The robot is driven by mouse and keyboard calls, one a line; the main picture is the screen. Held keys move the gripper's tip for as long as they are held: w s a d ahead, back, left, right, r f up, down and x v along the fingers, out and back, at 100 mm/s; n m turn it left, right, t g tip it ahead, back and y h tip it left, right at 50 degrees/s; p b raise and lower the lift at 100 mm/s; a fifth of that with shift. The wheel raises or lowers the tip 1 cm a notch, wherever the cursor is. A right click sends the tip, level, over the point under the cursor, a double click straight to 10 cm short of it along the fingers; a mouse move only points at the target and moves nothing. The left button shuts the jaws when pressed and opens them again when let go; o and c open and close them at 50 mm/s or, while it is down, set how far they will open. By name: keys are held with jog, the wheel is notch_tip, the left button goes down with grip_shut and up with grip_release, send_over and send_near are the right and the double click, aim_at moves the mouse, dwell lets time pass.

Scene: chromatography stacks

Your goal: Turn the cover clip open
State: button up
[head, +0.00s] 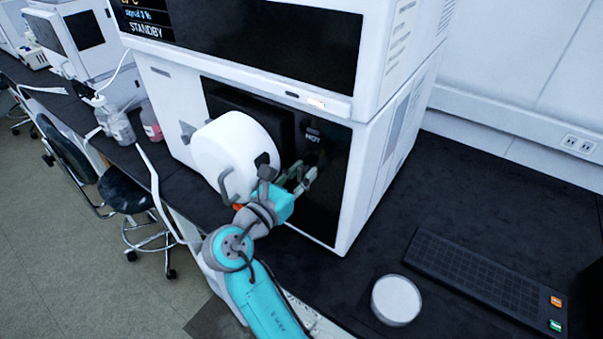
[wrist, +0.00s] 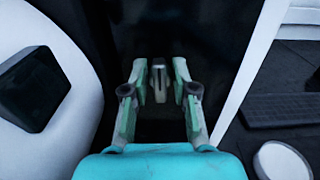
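A small grey upright piece, which looks like the cover clip (wrist: 160,82), stands against the dark panel in the wrist view. My gripper (wrist: 161,85) is open, with one finger on each side of it and a visible gap to both. I cannot tell how far the fingertips reach along its depth. In the head view my gripper (head: 302,178) is at the dark front panel, right of the white round cover (head: 222,150). The clip is not clear there, partly hidden by the fingers.
A black block (wrist: 35,88) sits on the round cover close to my left. A keyboard (head: 490,285) and a white round dish (head: 396,299) lie on the dark bench at right.

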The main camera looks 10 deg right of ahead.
grip_shut()
jog(key=shift+m, duration=0.3)
jog(key=m, duration=0.3)
jog(key=shift+m, duration=0.3)
jog(key=m, duration=0.4)
jog(key=shift+s+d+f+m, duration=0.1)
jog(key=shift+m, duration=0.2)
jog(key=m, duration=0.4)
jog(key=shift+m, duration=0.3)
jog(key=shift+f+m, duration=0.15)
jog(key=shift+m, duration=2.05)
